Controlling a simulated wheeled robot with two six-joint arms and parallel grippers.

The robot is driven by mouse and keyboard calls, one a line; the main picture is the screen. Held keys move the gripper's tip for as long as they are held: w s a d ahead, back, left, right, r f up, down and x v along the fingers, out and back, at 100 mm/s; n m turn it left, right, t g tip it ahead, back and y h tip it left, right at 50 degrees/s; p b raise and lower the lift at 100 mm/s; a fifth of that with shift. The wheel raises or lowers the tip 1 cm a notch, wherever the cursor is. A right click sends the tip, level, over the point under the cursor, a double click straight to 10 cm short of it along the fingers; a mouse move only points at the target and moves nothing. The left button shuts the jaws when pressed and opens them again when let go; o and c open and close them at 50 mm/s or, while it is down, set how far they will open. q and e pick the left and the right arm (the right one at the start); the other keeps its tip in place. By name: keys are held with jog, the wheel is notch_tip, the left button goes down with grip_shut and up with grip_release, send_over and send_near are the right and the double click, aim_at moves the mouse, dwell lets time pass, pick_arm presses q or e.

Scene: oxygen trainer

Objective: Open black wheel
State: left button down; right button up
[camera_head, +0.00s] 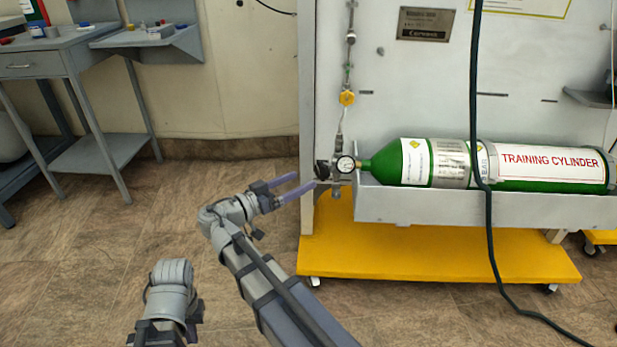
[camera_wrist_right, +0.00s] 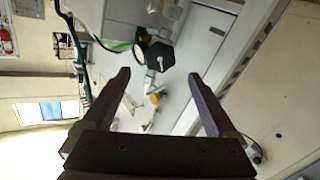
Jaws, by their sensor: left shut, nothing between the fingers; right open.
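The black wheel (camera_head: 322,170) is a small dark knob at the left end of the valve on the green training cylinder (camera_head: 387,162), beside the round gauge (camera_head: 345,164). In the right wrist view the black wheel (camera_wrist_right: 160,58) is a faceted dark knob, between and just beyond the fingertips in the picture. My right gripper (camera_head: 306,187) is open and empty, its purple fingers pointing at the wheel from the lower left; no contact is visible. The open fingers also show in the right wrist view (camera_wrist_right: 160,75). My left arm shows at the bottom left, but its fingers are not visible.
The cylinder lies in a grey tray (camera_head: 450,208) on a cart with a yellow base (camera_head: 430,250). A yellow fitting (camera_head: 346,98) hangs above the gauge. A dark hose (camera_head: 474,90) crosses the cylinder. A grey table (camera_head: 45,66) stands at the left; the floor between is clear.

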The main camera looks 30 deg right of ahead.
aim_at(319, 172)
jog(key=shift+w+d, duration=0.25)
jog(key=shift+d, duration=1.05)
jog(key=shift+w+d, duration=0.25)
jog(key=shift+d, duration=1)
jog(key=shift+w+d, duration=0.25)
jog(key=shift+d, duration=1.05)
jog(key=c, duration=1.4)
jog(key=shift+o, duration=0.2)
